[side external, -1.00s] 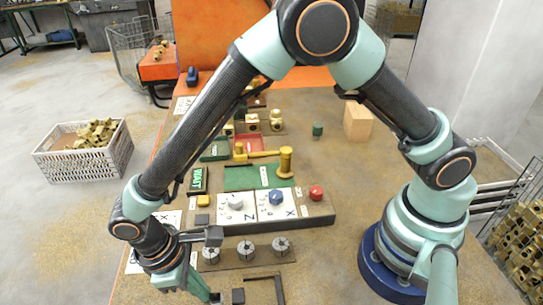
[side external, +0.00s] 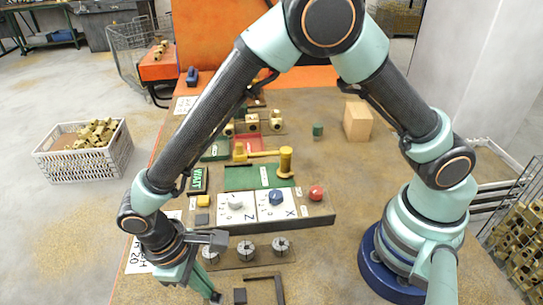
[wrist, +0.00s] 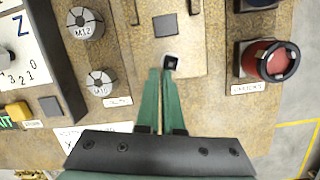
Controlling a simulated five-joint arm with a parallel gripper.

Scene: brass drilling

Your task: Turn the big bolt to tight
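I cannot say for sure which part is the big bolt. A small black piece with a bright socket-like top (wrist: 170,62) sits just beyond my fingertips in the wrist view. My gripper (wrist: 162,74) points down at it, with its two green fingers close together and only a thin gap between them. Nothing is clearly held. In the side view my gripper (side external: 212,294) is low at the front edge of the picture, left of a dark square block (side external: 239,296) and a dark L-shaped bar (side external: 270,280). The contact at the tips cannot be made out.
Several grey slotted round pieces, one (side external: 245,251) on a strip, stand behind the gripper. Behind them is a panel with a blue knob (side external: 276,197) and a red button (side external: 316,193). A larger red knob (wrist: 268,61) is at right in the wrist view.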

